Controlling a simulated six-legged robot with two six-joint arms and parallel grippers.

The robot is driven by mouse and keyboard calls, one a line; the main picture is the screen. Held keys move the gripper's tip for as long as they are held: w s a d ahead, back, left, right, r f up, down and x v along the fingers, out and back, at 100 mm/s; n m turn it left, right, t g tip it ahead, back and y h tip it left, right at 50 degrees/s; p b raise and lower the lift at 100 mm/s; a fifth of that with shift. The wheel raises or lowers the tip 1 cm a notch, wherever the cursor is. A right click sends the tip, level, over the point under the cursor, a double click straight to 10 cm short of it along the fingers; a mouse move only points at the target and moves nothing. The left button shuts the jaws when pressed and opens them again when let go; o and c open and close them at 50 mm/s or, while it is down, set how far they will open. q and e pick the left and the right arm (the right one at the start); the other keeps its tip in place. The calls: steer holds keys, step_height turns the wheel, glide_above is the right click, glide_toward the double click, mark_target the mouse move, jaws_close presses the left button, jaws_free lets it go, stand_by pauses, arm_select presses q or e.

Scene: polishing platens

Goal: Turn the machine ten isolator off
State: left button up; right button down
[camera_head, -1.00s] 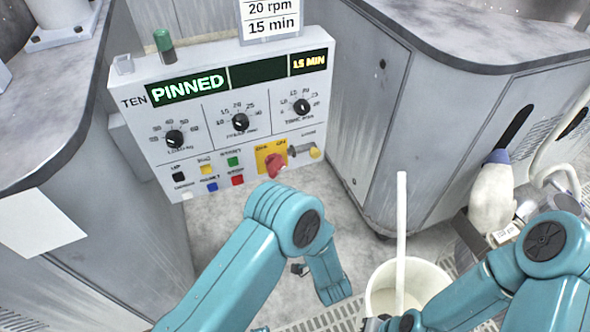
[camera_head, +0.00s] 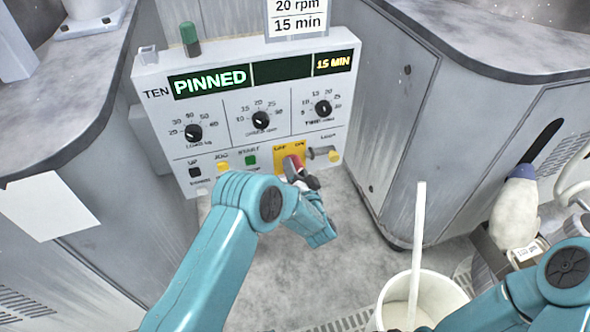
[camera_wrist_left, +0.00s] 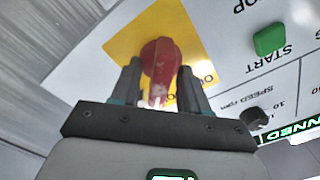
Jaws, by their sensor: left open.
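The machine ten panel (camera_head: 225,135) is a pale control box with a green display reading PINNED and an amber 15 MIN. Its isolator is a red knob (camera_wrist_left: 159,66) on a yellow plate (camera_wrist_left: 185,22) marked OFF and ON; in the head view the knob (camera_head: 292,162) is partly hidden by my gripper. My left gripper (camera_wrist_left: 159,80) is open, with one finger on each side of the red knob; I cannot tell whether they touch it. It also shows at the knob in the head view (camera_head: 300,172). My right gripper is out of view; only part of that arm shows.
Coloured buttons, including a green START button (camera_wrist_left: 270,39), and dials sit close to the isolator. A key-like fitting (camera_head: 322,152) is just right of it. A white bucket (camera_head: 440,300) with a pole stands on the floor, lower right. Grey cabinets flank the panel.

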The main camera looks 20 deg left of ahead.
arm_select(q)
steer(key=shift+w+a, duration=0.1)
steer(key=shift+w, duration=0.05)
jaws_close()
